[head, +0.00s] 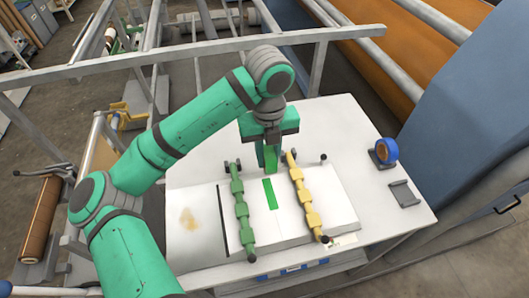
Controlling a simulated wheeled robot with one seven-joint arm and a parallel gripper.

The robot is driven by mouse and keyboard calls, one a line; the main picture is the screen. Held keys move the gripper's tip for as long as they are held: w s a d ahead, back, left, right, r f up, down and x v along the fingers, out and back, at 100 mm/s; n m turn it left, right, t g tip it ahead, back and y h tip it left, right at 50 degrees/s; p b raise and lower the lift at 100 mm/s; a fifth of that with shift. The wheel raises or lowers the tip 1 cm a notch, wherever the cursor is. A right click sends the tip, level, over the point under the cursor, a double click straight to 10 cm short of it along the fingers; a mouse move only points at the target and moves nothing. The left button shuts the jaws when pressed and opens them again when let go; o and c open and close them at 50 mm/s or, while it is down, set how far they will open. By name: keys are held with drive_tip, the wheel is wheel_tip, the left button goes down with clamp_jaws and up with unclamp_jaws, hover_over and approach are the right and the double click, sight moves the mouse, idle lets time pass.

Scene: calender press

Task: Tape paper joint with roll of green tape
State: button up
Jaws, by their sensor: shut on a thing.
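The white paper (283,217) lies on the table between a green segmented bar (242,213) and a yellow segmented bar (302,200). A short green strip (269,194) lies on the paper between the two bars; I cannot tell whether it covers the joint. My gripper (271,145) points down above the far end of the paper. It is shut on the green tape roll (270,158), which shows as a green upright shape just beyond the strip. The fingers are hard to separate from the roll.
A blue tape roll (388,150) stands on a dark holder at the table's right side. An empty grey holder (404,194) sits nearer me. The white table (345,130) is clear at the back right. A grey rail (200,48) crosses behind my arm.

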drive_tip(key=s+d, duration=0.1)
drive_tip(key=s, duration=0.4)
drive_tip(key=s+d+f, duration=0.1)
drive_tip(key=s+d, duration=0.1)
drive_tip(key=s, duration=0.4)
drive_tip(key=s+d+f, duration=0.1)
drive_tip(key=s+d, duration=0.1)
drive_tip(key=s, duration=0.4)
drive_tip(key=shift+s, duration=0.15)
drive_tip(key=shift+w+a, duration=0.1)
drive_tip(key=shift+w, duration=0.4)
drive_tip(key=shift+w+a, duration=0.4)
drive_tip(key=shift+w, duration=1.05)
drive_tip(key=shift+w+a, duration=0.4)
drive_tip(key=shift+w, duration=0.65)
drive_tip(key=shift+w+a, duration=0.35)
drive_tip(key=shift+w, duration=0.7)
drive_tip(key=shift+w+a, duration=0.4)
drive_tip(key=shift+w, duration=0.65)
drive_tip(key=shift+s+f, duration=0.1)
drive_tip(key=shift+f, duration=1.6)
drive_tip(key=shift+f, duration=0.15)
drive_tip(key=shift+a+f, duration=0.1)
